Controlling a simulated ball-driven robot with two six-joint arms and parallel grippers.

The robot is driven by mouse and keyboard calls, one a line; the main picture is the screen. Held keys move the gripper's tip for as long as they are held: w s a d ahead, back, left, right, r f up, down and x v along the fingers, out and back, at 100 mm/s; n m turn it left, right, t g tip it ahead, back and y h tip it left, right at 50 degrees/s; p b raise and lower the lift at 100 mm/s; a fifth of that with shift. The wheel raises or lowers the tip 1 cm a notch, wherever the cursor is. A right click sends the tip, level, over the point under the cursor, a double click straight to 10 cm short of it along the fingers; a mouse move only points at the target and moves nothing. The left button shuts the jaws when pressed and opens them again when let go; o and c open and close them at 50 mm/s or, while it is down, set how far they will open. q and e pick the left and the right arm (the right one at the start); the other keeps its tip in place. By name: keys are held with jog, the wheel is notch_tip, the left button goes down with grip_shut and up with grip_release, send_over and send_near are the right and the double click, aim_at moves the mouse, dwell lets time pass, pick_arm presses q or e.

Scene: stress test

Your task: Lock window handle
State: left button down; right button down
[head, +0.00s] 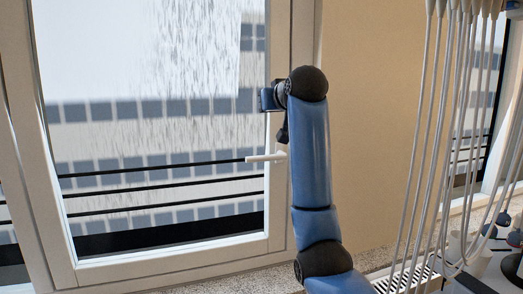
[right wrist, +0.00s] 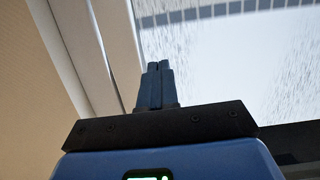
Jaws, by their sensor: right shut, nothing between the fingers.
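The window handle (head: 265,157) is a pale lever on the right side of the window frame (head: 278,215). It lies about horizontal and points left over the glass. The window sash looks closed against its frame. My right arm stands in front of the frame's right edge, with my right gripper (head: 268,98) above the handle and apart from it. In the right wrist view my right gripper (right wrist: 157,68) shows its two fingers together with nothing between them. The handle is not seen in the right wrist view. My left gripper is in neither view.
Several white cables (head: 430,130) hang at the right. Below them are a slotted white unit (head: 408,280) and a cluttered surface with dark objects. A speckled sill (head: 225,281) runs under the window. The beige wall (head: 375,100) right of the window is bare.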

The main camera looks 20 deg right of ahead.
jog(key=shift+s+f+g, duration=0.7)
jog(key=shift+f+g, duration=0.25)
jog(key=shift+s+f+g, duration=0.7)
jog(key=shift+f+g, duration=0.2)
jog(key=shift+g, duration=0.05)
jog(key=shift+w, duration=0.1)
jog(key=p, duration=0.5)
send_over(265, 157)
jog(key=s+a, duration=0.2)
jog(key=s, duration=0.1)
notch_tip(265, 157, down, 5)
jog(key=shift+w+d+f+p, duration=0.1)
jog(key=shift+w+f+p, duration=0.05)
jog(key=shift+f, duration=0.6)
jog(key=shift+w+d+f+p, duration=0.1)
jog(key=shift+w+f+p, duration=0.1)
jog(key=shift+f, duration=0.5)
jog(key=shift+w+f+p, duration=0.1)
jog(key=shift+w+f, duration=0.05)
jog(key=shift+f, duration=0.6)
